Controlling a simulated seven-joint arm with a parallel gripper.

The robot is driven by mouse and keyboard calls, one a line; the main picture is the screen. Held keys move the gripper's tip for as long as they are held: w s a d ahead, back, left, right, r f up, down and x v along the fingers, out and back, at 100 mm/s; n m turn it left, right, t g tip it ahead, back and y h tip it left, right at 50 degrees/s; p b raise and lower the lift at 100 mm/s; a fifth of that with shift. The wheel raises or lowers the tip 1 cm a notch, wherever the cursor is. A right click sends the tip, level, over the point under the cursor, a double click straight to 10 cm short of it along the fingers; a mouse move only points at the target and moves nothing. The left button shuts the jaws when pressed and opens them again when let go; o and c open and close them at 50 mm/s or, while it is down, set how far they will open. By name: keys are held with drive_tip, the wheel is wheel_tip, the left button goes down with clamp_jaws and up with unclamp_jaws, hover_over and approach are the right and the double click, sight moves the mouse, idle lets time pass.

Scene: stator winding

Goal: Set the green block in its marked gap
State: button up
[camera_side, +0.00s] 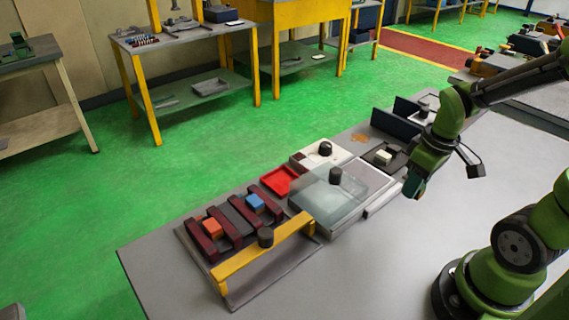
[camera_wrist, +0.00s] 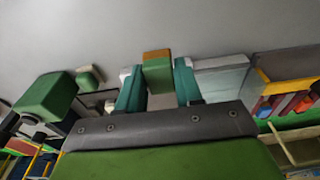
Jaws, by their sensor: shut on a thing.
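My gripper (camera_side: 414,186) hangs above the right part of the bench, right of the fixture and apart from it. In the wrist view its teal fingers (camera_wrist: 158,88) are shut on the green block (camera_wrist: 158,76), which has a brown end face. In the side view the block is hard to tell from the fingers. The fixture (camera_side: 232,300) at the bench's left has dark red bars (camera_side: 203,242). An orange block (camera_side: 212,227) and a blue block (camera_side: 255,202) sit in gaps between bars. A grey gap (camera_side: 238,215) between them looks empty; I cannot make out its marking.
A yellow bar (camera_side: 262,251) with a black knob crosses the fixture's front. A red tray (camera_side: 280,180), a white box (camera_side: 308,157) and a clear lid (camera_side: 325,200) with a knob stand between fixture and gripper. Dark upright panels (camera_side: 390,124) stand behind. The front bench is clear.

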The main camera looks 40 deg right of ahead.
drive_tip(key=r, duration=0.6)
drive_tip(key=shift+w, duration=0.3)
drive_tip(key=w+a+r, duration=0.2)
drive_tip(key=w+a, duration=1.7)
drive_tip(key=w, duration=0.3)
drive_tip(key=w+a+f, duration=0.2)
drive_tip(key=a+f, duration=0.1)
drive_tip(key=a, duration=0.9)
drive_tip(key=shift+w+d+f, duration=0.1)
drive_tip(key=shift+f, duration=2.05)
drive_tip(key=shift+d+f, duration=0.1)
drive_tip(key=shift+f, duration=2.05)
drive_tip(key=shift+f, duration=0.2)
drive_tip(key=shift+f, duration=0.4)
